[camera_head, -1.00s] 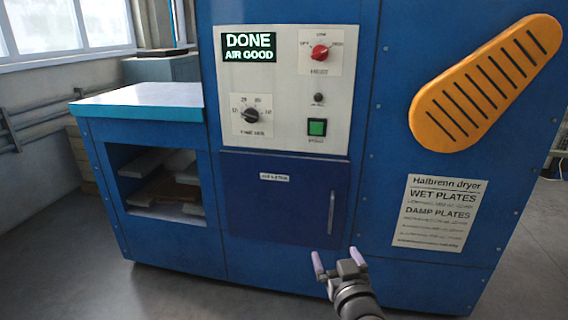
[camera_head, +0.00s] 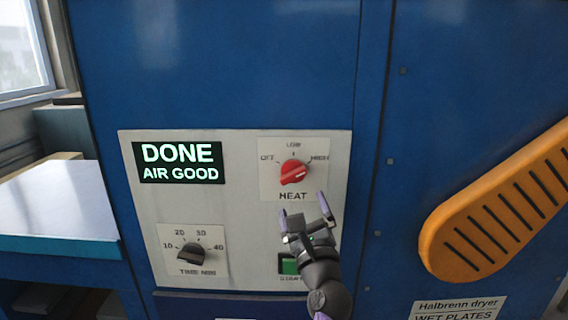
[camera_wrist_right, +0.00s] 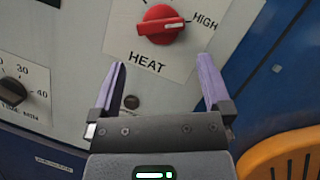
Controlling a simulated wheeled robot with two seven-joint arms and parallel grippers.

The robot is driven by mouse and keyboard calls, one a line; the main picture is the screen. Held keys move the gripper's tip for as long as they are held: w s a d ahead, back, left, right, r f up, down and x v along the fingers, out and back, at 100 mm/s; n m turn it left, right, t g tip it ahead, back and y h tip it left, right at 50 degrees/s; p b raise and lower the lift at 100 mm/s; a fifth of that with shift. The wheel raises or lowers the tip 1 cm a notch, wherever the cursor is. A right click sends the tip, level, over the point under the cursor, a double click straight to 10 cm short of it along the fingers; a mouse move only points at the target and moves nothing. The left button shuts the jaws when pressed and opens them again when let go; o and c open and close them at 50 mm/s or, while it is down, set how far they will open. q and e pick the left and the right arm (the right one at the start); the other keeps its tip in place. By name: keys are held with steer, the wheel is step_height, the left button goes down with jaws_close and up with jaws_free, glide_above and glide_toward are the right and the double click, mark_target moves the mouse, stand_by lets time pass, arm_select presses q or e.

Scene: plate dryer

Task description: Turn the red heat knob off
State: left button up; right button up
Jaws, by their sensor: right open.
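The red heat knob (camera_head: 294,172) sits on a white plate on the dryer's panel, marked OFF, LOW and HIGH. In the right wrist view the knob (camera_wrist_right: 161,24) has a white pointer line on its right side, towards HIGH. My right gripper (camera_head: 303,206) is open and empty, just below the knob in the head view. In the wrist view its two purple fingers (camera_wrist_right: 161,62) are spread apart below the knob, with the HEAT label between them. The fingers do not hold the knob. My left gripper is not in view.
A display (camera_head: 179,162) reads DONE, AIR GOOD. A black time knob (camera_head: 194,255) is at the lower left of the panel. A green button (camera_head: 288,264) is partly behind my right gripper. An orange slotted cover (camera_head: 495,205) is to the right.

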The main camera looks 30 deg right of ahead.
mark_target(295, 179)
steer(key=x, duration=0.7)
steer(key=shift+r, duration=0.1)
steer(key=shift+w+d+r, duration=0.2)
steer(key=shift+w+r, duration=0.05)
steer(key=shift+w, duration=0.2)
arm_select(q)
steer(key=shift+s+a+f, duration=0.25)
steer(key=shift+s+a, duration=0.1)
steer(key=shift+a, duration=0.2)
arm_select(e)
steer(key=shift+w, duration=0.15)
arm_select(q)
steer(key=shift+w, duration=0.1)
